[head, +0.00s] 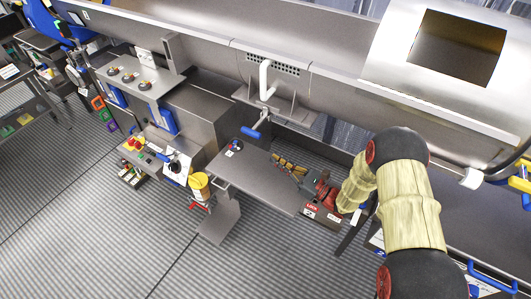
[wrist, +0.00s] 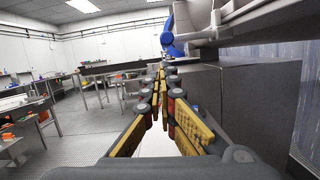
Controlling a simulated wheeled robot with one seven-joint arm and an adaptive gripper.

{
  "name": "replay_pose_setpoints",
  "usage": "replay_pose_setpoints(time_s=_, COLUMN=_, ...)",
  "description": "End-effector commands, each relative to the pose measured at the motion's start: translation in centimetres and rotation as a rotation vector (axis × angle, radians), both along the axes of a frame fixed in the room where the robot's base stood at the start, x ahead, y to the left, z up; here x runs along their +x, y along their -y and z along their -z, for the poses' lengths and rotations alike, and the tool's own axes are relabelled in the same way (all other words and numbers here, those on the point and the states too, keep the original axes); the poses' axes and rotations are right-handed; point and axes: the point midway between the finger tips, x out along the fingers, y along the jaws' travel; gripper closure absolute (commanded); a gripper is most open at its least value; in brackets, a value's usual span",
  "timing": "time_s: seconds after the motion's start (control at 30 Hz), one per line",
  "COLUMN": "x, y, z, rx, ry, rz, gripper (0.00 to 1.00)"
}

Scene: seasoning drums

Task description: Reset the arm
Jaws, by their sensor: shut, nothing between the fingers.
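My arm (head: 412,205) reaches in from the lower right of the head view, with pale covers and dark joints. My gripper (head: 282,161) is in front of the machine, beside a flat grey metal shelf, its yellow-and-black fingers pointing left. In the wrist view my gripper (wrist: 159,72) shows its two long fingers close together toward the tips. It is shut and holds nothing. The fingers point along the side of the grey machine.
A long steel drum machine (head: 210,38) runs across the back. The grey shelf (head: 262,180) and a yellow container (head: 200,185) are near my gripper. A blue-handled lever (head: 252,132) hangs above. Open striped floor (head: 90,220) lies at left. Tables (wrist: 100,70) stand farther off.

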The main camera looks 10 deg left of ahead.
Motion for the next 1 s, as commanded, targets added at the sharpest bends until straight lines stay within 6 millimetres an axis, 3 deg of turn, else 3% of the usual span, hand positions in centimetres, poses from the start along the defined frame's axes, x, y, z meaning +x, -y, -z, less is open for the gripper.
replay_pose_setpoints(time_s=0.2, x=-0.7, y=1.9, z=0.6, rx=-0.001, ry=-0.002, rz=0.002, gripper=1.0)
replay_pose_setpoints(time_s=0.47, x=-0.8, y=2.1, z=0.6, rx=-0.002, ry=0.003, rz=0.001, gripper=1.0)
replay_pose_setpoints(time_s=0.57, x=-1.3, y=1.6, z=1.9, rx=-0.053, ry=0.003, rz=-0.016, gripper=1.0)
replay_pose_setpoints(time_s=0.67, x=-4.1, y=0.6, z=4.2, rx=-0.13, ry=-0.014, rz=-0.104, gripper=1.0)
replay_pose_setpoints(time_s=0.77, x=-8.8, y=-0.3, z=6.3, rx=-0.233, ry=-0.021, rz=-0.248, gripper=1.0)
replay_pose_setpoints(time_s=0.87, x=-13.2, y=-0.3, z=6.3, rx=-0.349, ry=0.034, rz=-0.409, gripper=1.0)
replay_pose_setpoints(time_s=1.0, x=-18.7, y=1.5, z=5.1, rx=-0.53, ry=0.182, rz=-0.632, gripper=1.0)
